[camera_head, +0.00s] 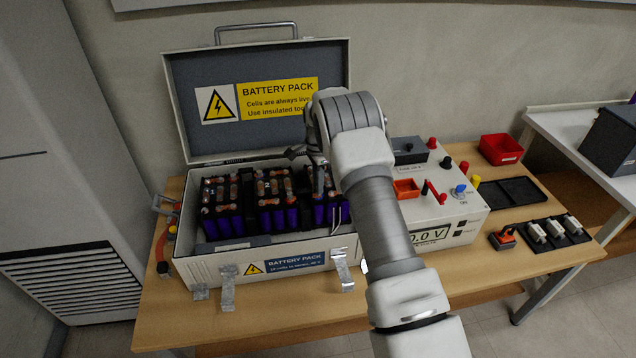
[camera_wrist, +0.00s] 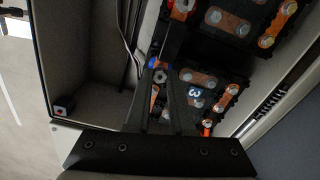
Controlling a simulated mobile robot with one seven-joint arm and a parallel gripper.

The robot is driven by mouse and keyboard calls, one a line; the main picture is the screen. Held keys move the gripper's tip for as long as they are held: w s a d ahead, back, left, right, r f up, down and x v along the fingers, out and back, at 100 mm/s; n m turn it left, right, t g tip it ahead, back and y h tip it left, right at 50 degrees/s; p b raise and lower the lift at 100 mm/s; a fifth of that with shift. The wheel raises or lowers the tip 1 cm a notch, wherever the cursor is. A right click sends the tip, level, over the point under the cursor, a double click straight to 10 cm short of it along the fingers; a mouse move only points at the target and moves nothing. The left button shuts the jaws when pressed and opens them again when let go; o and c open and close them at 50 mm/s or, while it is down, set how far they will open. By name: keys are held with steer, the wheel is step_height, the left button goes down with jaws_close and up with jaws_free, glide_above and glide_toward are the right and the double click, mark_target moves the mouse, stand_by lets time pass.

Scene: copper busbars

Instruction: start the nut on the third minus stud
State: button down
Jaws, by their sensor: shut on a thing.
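The open battery case (camera_head: 262,270) holds purple cells in black holders with copper busbars (camera_head: 277,187) and bright fasteners on top. My gripper (camera_head: 319,178) reaches down into the case near its right-hand cell group. I cannot tell whether the nut touches the third minus stud.
The case lid (camera_head: 258,100) stands upright behind. A white instrument box (camera_head: 440,215) with an orange tray (camera_head: 406,188) on top is close right of the case. A red bin (camera_head: 500,149) and a black tray (camera_head: 512,192) are farther right. The case walls surround my fingers.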

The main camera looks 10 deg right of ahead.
steer(key=shift+f+b, duration=0.3)
steer(key=shift+f, duration=0.05)
stand_by(0.6)
steer(key=m, duration=0.5)
steer(key=shift+f, duration=0.1)
steer(key=c, duration=1.1)
jaws_free()
steer(key=n+b, duration=0.1)
steer(key=n, duration=0.3)
steer(key=shift+n, duration=0.4)
